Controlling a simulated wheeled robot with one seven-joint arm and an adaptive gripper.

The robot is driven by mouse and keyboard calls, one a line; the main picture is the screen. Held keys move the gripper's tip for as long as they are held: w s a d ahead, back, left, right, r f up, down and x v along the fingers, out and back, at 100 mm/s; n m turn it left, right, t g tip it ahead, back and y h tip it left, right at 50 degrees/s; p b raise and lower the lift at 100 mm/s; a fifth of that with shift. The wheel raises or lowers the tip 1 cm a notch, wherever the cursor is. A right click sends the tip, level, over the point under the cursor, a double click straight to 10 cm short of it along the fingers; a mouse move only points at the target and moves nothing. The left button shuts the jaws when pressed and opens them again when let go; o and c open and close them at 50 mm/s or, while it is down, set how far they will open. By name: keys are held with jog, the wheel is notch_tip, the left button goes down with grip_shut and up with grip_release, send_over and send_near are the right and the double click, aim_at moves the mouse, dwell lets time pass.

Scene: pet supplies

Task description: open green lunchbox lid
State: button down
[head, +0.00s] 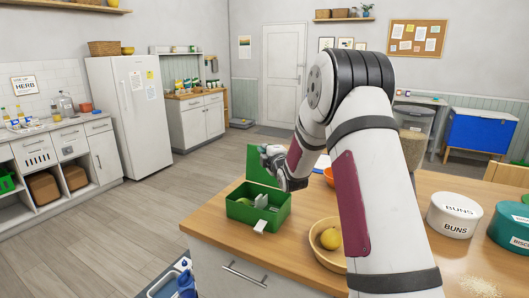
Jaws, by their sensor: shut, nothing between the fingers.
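The green lunchbox (253,220) sits on the wooden counter near its left end. Its green lid (257,168) stands raised, roughly upright, at the back of the box. The inside is open to view and holds a few pale items. A small white piece, perhaps a latch or tag, shows at the front of the box. My gripper (279,170) is at the right edge of the raised lid, above the back right of the box, and is shut and empty. My arm hides part of this area, and I cannot tell whether the gripper touches the lid.
A wooden bowl (319,249) with yellow fruit (331,239) stands right of the lunchbox, close to my arm. An orange bowl (328,176) is behind. A white BUNS tin (453,216) and a teal tin (513,230) stand at the right. The counter's left edge is close to the lunchbox.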

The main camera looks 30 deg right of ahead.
jog(key=s+a+r+m+g+y, duration=0.1)
jog(key=s+a+r+m+g, duration=0.25)
jog(key=s+a, duration=0.55)
jog(key=s+a+r+m+g, duration=0.25)
jog(key=s+a+m, duration=0.2)
jog(key=s, duration=0.85)
jog(key=s+a+f+m+g+y, duration=0.1)
jog(key=s+a+m+g, duration=0.2)
jog(key=s, duration=1)
jog(key=s+a+f+m+g+y, duration=0.1)
jog(key=s+a+m+g, duration=0.2)
jog(key=s, duration=1)
jog(key=a+m, duration=0.1)
jog(key=a, duration=0.2)
jog(key=shift+s+a+b, duration=0.25)
jog(key=shift+a+b, duration=0.05)
jog(key=shift+a, duration=0.05)
